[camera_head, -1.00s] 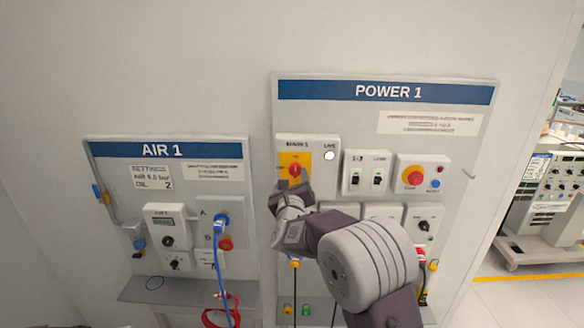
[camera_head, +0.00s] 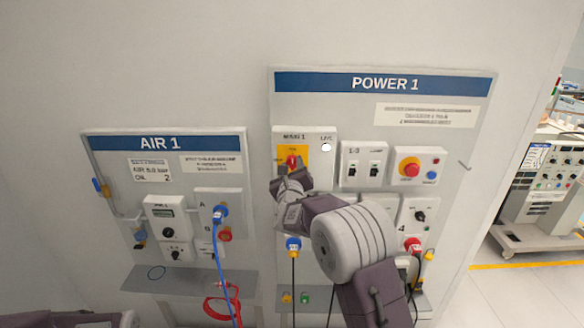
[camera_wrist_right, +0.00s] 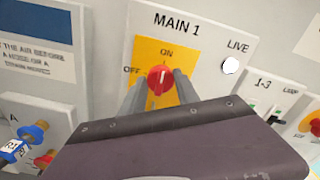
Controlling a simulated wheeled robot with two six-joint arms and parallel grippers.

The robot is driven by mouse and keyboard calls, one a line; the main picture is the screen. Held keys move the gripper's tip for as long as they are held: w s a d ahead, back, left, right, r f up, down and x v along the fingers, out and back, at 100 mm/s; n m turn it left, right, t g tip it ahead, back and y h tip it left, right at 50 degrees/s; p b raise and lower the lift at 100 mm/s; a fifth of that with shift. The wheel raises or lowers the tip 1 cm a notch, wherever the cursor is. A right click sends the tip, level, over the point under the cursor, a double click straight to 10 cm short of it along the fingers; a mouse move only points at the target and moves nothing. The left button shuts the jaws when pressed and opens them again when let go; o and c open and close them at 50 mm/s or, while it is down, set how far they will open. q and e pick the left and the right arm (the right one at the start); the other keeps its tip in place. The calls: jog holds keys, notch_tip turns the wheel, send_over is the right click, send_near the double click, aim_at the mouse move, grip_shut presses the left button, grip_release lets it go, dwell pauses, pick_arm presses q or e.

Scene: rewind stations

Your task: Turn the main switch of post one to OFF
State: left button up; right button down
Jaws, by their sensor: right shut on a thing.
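The main switch of post one is a red rotary knob (camera_wrist_right: 160,79) on a yellow plate (camera_wrist_right: 151,50), in a white box labelled MAIN 1. In the head view the knob (camera_head: 292,161) sits at the upper left of the POWER 1 board (camera_head: 480,115). ON is printed above the knob and OFF to its left. The knob's pale mark points up toward ON. My right gripper (camera_wrist_right: 158,92) is shut on the knob, a finger on each side. In the head view the right gripper (camera_head: 291,176) hides the lower plate. My left gripper is not in view.
The LIVE lamp (camera_wrist_right: 231,65) beside the knob looks bright white. Right of it are the 1-3 switch box (camera_head: 363,165) and a red button on yellow (camera_head: 410,168). The AIR 1 board (camera_head: 110,185) with hoses stands at the left.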

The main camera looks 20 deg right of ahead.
jog(key=shift+f+n+b, duration=0.35)
jog(key=shift+n+b, duration=0.45)
jog(key=shift+b, duration=0.1)
jog(key=shift+n+b, duration=0.75)
jog(key=shift+n, duration=0.05)
jog(key=n+b, duration=0.1)
jog(key=n, duration=0.2)
jog(key=shift+n+b, duration=0.35)
jog(key=shift+n, duration=0.05)
jog(key=n, duration=0.4)
jog(key=shift+r, duration=0.1)
jog(key=n, duration=0.3)
jog(key=shift+n, duration=1.8)
jog(key=shift+r, duration=0.1)
